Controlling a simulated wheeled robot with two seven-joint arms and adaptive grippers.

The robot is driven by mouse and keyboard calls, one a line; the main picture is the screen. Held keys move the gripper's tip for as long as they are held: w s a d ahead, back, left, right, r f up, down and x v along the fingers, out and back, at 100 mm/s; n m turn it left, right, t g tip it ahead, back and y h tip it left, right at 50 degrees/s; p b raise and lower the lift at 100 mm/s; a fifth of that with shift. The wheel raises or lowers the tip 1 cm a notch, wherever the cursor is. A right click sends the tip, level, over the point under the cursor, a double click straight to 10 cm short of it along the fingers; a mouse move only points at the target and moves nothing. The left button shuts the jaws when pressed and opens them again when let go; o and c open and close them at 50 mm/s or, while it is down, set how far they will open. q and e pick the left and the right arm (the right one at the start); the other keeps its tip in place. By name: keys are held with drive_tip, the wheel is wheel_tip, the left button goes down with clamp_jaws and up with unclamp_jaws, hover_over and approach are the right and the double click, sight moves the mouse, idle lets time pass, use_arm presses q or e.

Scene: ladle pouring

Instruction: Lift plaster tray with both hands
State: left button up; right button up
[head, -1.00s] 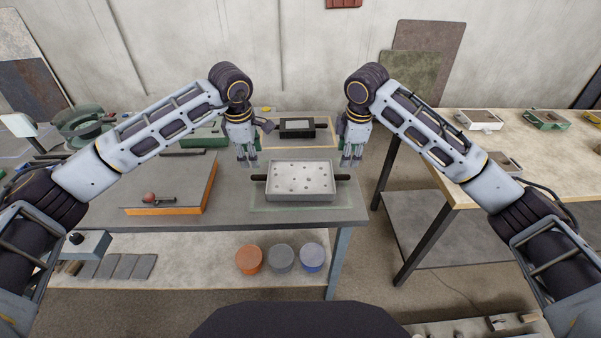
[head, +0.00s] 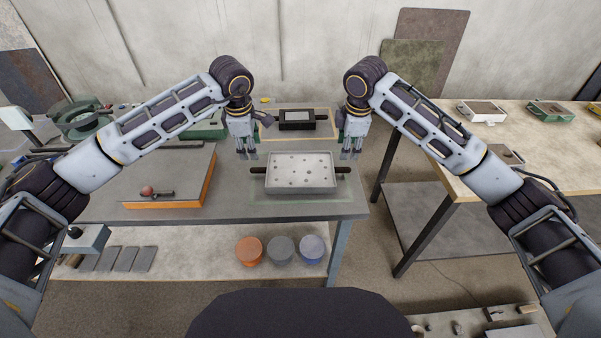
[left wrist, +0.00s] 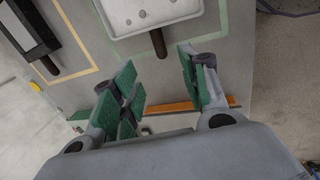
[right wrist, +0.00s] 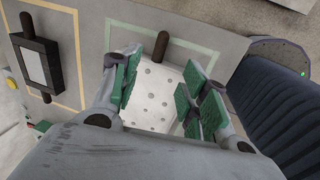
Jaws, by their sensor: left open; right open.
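The plaster tray (head: 300,172) is a pale, shallow rectangular tray with small dark holes, lying flat on the grey table inside a green outline. A dark handle sticks out at each end, the left one (head: 258,170) and the right one (head: 343,170). In the left wrist view the brown handle (left wrist: 159,42) lies beyond the open fingers. My right gripper (head: 350,155) is open and empty above the right handle. In the right wrist view the handle (right wrist: 161,47) shows beyond the fingers.
A dark box with handles (head: 297,125) sits behind the tray in a yellow outline. An orange-edged board (head: 170,180) lies to the left. Several round tubs, one orange (head: 249,251), stand on the lower shelf. A wooden table (head: 500,160) stands at right.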

sight(256, 169)
use_arm(q)
drive_tip(key=f, duration=0.4)
drive_tip(key=w+f, duration=0.1)
drive_tip(key=f, duration=0.3)
drive_tip(key=w+f, duration=0.1)
drive_tip(key=f, duration=0.2)
drive_tip(key=shift+w+f, duration=0.2)
drive_tip(key=shift+f, duration=0.2)
use_arm(e)
drive_tip(key=f, duration=0.4)
drive_tip(key=w+f, duration=0.1)
drive_tip(key=f, duration=0.3)
drive_tip(key=w+f, duration=0.1)
drive_tip(key=f, duration=0.2)
drive_tip(key=shift+w+f, duration=0.15)
drive_tip(key=shift+f, duration=0.25)
use_arm(q)
clamp_jaws()
use_arm(e)
clamp_jaws()
use_arm(q)
drive_tip(key=shift+r, duration=0.1)
use_arm(e)
drive_tip(key=shift+w, duration=0.1)
